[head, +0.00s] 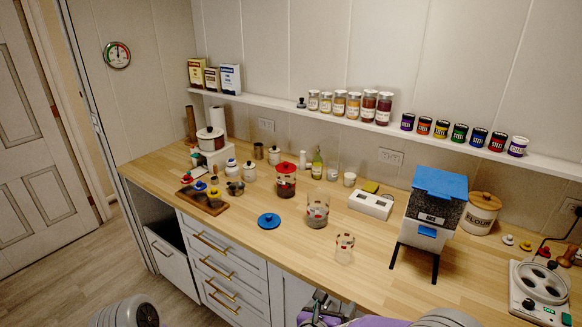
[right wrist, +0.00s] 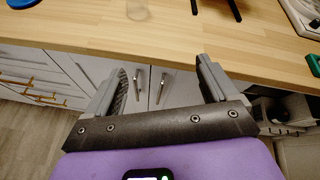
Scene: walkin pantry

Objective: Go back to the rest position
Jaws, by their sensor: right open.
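My right gripper (head: 318,302) shows at the bottom of the head view, in front of the counter's drawers and doors. In the right wrist view its two grey fingers (right wrist: 164,78) stand wide apart, with nothing between them. They are below and in front of the counter's front edge, with cabinet door handles behind them. My left gripper is not in view. Only a grey rounded part, probably of my own body, shows at the bottom left of the head view.
The wooden counter (head: 210,222) holds a blue lid (head: 269,221), glass jars (head: 317,212), a blue-topped dispenser (head: 435,203), a flour canister (head: 481,213) and a white hotplate device (head: 538,291). A shelf (head: 345,118) with spice jars runs along the wall. Floor is clear at left.

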